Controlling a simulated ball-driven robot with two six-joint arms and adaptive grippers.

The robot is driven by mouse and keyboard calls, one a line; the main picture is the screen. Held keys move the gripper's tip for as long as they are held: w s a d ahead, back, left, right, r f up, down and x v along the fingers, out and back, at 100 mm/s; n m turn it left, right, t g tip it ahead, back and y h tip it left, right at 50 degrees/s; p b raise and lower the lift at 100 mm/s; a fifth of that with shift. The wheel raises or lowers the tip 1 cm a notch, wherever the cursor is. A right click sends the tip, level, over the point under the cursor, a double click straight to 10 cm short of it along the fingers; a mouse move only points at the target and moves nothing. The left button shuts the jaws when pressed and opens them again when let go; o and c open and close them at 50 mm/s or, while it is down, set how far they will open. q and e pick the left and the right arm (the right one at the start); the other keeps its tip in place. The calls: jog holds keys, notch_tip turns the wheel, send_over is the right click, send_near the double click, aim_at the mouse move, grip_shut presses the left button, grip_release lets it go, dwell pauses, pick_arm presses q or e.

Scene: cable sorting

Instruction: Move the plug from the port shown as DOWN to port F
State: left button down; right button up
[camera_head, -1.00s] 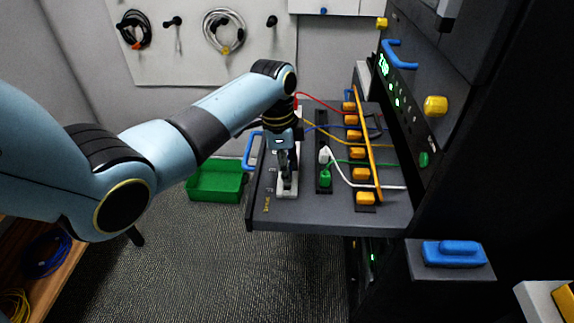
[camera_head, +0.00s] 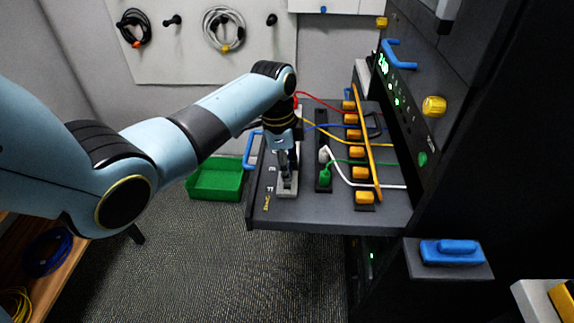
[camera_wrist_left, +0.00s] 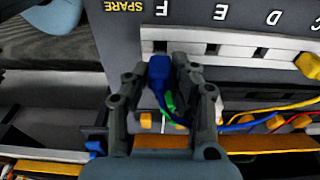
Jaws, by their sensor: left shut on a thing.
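My left gripper (camera_wrist_left: 160,74) is shut on a blue plug (camera_wrist_left: 157,76) with a blue cable trailing from it. In the wrist view the plug's end is right by the port hole under the letter F (camera_wrist_left: 161,46); I cannot tell whether it has entered. The pale port strip (camera_wrist_left: 236,52) also has empty holes under E and D and a yellow plug (camera_wrist_left: 308,65) near C. In the head view the gripper (camera_head: 287,170) points down over the near part of the strip (camera_head: 288,191). The display (camera_head: 384,65) is too small to read. My right gripper is not in view.
A dark strip (camera_head: 323,205) beside it holds a white plug (camera_head: 324,154) and a green plug (camera_head: 325,177). Several orange connectors line an orange bar (camera_head: 367,152), with cables crossing the shelf. A blue handle (camera_head: 250,150) stands at the left edge. A green bin (camera_head: 216,184) is on the floor.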

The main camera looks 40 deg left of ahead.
pick_arm(q)
jog(key=shift+p, duration=0.3)
dwell(0.5)
jog(key=shift+f, duration=0.5)
dwell(0.8)
jog(key=shift+f+b, duration=0.45)
jog(key=shift+f, duration=0.45)
dwell(1.0)
jog(key=c, duration=0.6)
grip_release()
jog(key=shift+o, duration=0.2)
notch_tip(320, 180, up, 7)
jog(key=p, duration=0.7)
jog(key=shift+p, duration=0.3)
dwell(0.4)
